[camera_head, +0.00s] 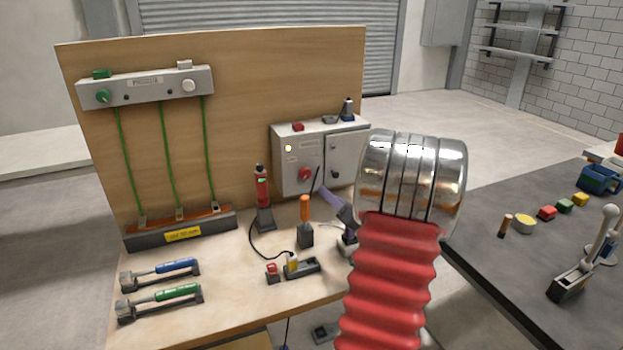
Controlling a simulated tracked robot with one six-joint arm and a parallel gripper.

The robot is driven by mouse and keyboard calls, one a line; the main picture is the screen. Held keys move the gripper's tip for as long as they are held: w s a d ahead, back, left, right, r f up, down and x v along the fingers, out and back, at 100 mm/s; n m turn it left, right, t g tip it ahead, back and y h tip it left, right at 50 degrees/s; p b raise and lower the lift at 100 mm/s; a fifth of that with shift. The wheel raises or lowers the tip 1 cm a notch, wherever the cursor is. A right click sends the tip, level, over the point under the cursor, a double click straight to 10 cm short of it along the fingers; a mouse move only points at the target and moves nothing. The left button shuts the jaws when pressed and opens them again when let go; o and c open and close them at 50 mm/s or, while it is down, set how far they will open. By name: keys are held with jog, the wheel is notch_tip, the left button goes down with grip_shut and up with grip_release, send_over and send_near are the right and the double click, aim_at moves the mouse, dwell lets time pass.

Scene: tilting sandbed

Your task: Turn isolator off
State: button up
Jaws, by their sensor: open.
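A grey electrical cabinet (292,186) stands against the wooden back panel at the rear right of the workbench. A red rotary knob (304,174), which looks like the isolator switch, is on its left door. The knob's exact angle is too small to read. A small white lamp (288,148) is above the knob. The right door has a dark handle (334,164). My arm, with a red bellows and a shiny metal joint, rises at the right front and stands beside the cabinet's right edge. My gripper cannot be made out.
The wooden bench (226,297) carries a red upright tool (262,188), an orange-handled tool (304,208), a purple-handled item (331,197) and blue and green levers (178,266) in front of the cabinet. A dark table (500,262) with small blocks stands right.

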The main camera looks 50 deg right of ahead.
aim_at(307, 175)
jog(key=x, duration=1.3)
jog(key=shift+w+d, duration=0.1)
jog(key=shift+w, duration=0.2)
jog(key=shift+c, duration=0.2)
